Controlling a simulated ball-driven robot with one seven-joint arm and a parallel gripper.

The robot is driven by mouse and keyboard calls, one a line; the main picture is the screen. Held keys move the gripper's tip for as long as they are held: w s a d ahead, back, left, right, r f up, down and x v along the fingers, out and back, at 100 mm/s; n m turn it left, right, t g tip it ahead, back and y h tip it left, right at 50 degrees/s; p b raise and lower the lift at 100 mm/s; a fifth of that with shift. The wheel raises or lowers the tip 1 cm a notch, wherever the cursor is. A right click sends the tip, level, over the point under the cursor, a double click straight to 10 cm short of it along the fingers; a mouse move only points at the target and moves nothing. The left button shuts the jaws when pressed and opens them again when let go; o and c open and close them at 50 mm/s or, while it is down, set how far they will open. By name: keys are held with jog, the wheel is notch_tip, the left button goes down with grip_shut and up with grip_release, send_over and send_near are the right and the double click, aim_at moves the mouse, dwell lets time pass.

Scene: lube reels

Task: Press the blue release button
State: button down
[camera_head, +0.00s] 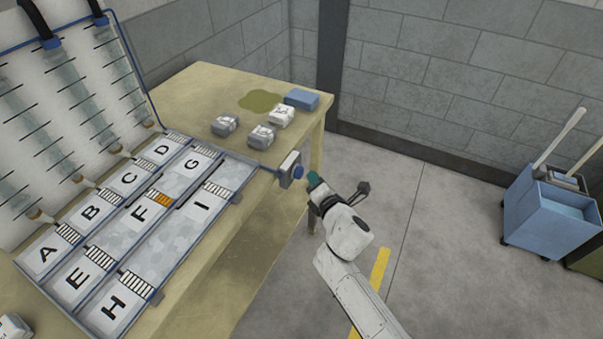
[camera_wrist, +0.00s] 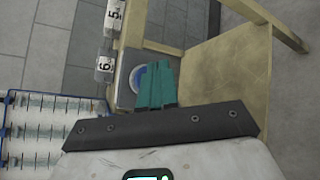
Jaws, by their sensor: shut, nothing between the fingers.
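The blue release button (camera_head: 298,172) sticks out of a grey box (camera_head: 287,168) at the table's right edge, beyond the lettered board. My gripper (camera_head: 312,178) has teal fingers, shut and empty, with their tips just right of the button. In the wrist view the button (camera_wrist: 138,78) shows as a blue disc with a pale ring, partly hidden behind the fingers (camera_wrist: 156,80). The fingers overlap its right side there. The head view appears to show a small gap; I cannot tell for sure whether they touch.
The board (camera_head: 130,215) carries lettered tiles from A to I. Grey blocks (camera_head: 262,136), a white block (camera_head: 281,116) and a blue block (camera_head: 302,99) stand on the wooden table (camera_head: 190,90). A blue cart (camera_head: 548,212) stands far right.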

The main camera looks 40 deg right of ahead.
jog(key=shift+w, duration=0.1)
dwell(0.7)
jog(key=shift+w+a, duration=0.15)
jog(key=shift+w, duration=0.15)
jog(key=shift+w+a+b, duration=0.15)
jog(key=shift+w+b, duration=0.15)
jog(key=shift+w, duration=0.15)
dwell(0.8)
dwell(0.3)
jog(key=shift+s+d+p, duration=0.3)
jog(key=shift+s+p, duration=0.1)
jog(key=shift+s, duration=0.45)
jog(key=shift+s, duration=0.1)
jog(key=shift+s+d+p, duration=0.3)
jog(key=shift+s+p, duration=0.05)
jog(key=shift+s, duration=0.4)
jog(key=shift+s+d+p, duration=0.25)
jog(key=shift+s+p, duration=0.1)
jog(key=shift+s, duration=0.4)
jog(key=shift+s+d+p, duration=0.3)
jog(key=shift+s+p, duration=0.05)
jog(key=shift+s, duration=0.4)
dwell(2.2)
